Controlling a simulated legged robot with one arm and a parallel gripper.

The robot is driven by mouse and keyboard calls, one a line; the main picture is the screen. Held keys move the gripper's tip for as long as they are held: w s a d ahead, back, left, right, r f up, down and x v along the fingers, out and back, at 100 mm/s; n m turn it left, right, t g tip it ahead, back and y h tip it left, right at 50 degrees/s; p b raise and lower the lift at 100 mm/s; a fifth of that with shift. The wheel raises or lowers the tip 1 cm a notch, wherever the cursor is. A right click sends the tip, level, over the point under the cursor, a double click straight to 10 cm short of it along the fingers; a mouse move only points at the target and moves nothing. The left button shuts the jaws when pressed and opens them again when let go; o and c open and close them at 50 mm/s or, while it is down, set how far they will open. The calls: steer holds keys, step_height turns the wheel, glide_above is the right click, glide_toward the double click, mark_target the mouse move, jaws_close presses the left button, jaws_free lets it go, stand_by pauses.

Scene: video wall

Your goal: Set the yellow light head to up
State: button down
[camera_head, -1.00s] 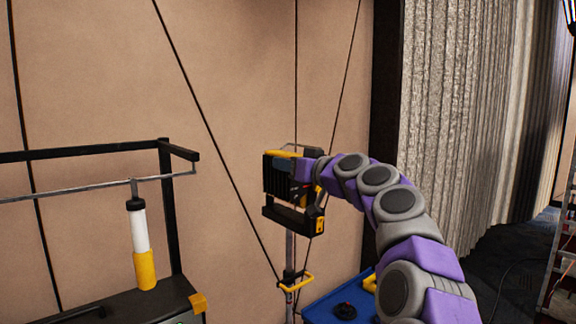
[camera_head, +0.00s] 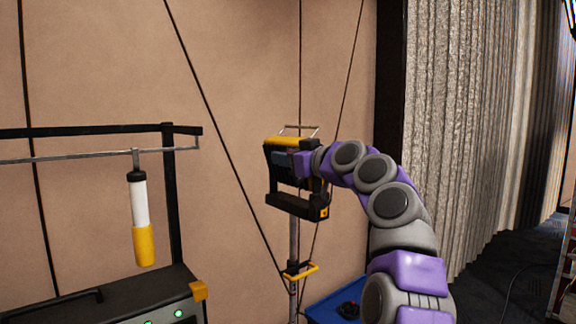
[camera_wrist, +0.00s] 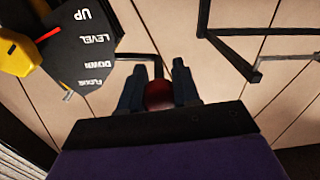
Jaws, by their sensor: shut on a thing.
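The yellow light head (camera_head: 284,141) sits in a black yoke (camera_head: 290,205) on a pole in the middle of the head view. Its yellow top shows, and my wrist hides part of its right side. My gripper (camera_wrist: 158,68) is shut on a dark red round knob (camera_wrist: 158,96) on a thin dark bar, seen between the fingers in the wrist view. A black dial plate (camera_wrist: 80,50) there reads UP, LEVEL, DOWN and a partly blurred fourth word. Its red pointer (camera_wrist: 49,33) points roughly between UP and LEVEL.
A yellow and white lamp tube (camera_head: 143,220) hangs from a rail at the left, above a dark case (camera_head: 120,300) with green lights. Dark cables cross the tan wall. A blue surface (camera_head: 335,300) lies below the pole. A grey curtain (camera_head: 450,130) hangs at the right.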

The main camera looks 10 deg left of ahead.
steer(key=shift+f+n+b, duration=0.3)
steer(key=shift+f+b, duration=0.05)
steer(key=shift+f, duration=0.1)
steer(key=shift+s, duration=0.1)
steer(key=c, duration=0.8)
jaws_free()
steer(key=b+v, duration=0.6)
steer(key=v, duration=1.1)
steer(key=shift+d+f, duration=0.1)
